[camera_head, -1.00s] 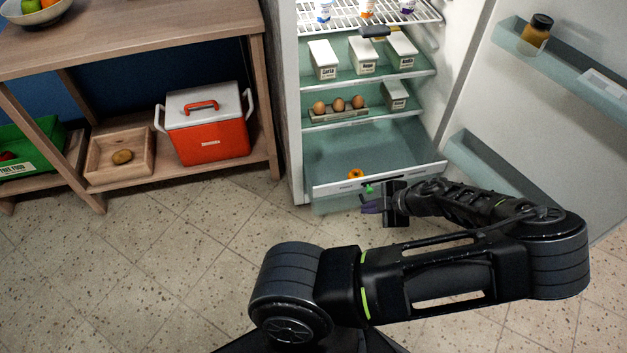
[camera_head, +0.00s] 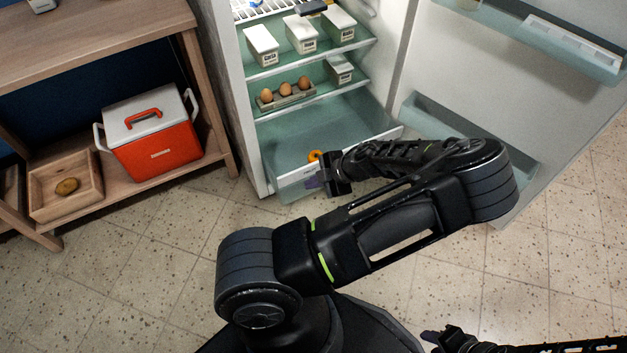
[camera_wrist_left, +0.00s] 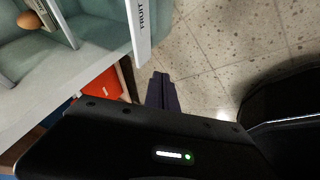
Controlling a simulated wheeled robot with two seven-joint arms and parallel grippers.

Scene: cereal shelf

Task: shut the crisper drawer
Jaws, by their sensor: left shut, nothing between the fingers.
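The crisper drawer (camera_head: 285,183) is pulled out at the bottom of the open fridge, with an orange ring-shaped item (camera_head: 315,156) inside. Its white front strip, marked FRUIT, shows in the left wrist view (camera_wrist_left: 141,32). My left gripper (camera_head: 312,181) is in front of the drawer's front and hides part of it. Its purple fingers, closed together and empty, show in the left wrist view (camera_wrist_left: 161,92) close to the front strip; I cannot tell whether they touch it. My right gripper (camera_head: 432,337) is at the bottom right, far from the drawer, its jaws unclear.
The fridge door (camera_head: 455,90) stands open to the right. Egg holder (camera_head: 287,95) and white boxes (camera_head: 300,35) stand on shelves above the drawer. A wooden shelf unit (camera_head: 190,75) with a red cooler (camera_head: 155,140) is left of the fridge. Tiled floor in front is clear.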

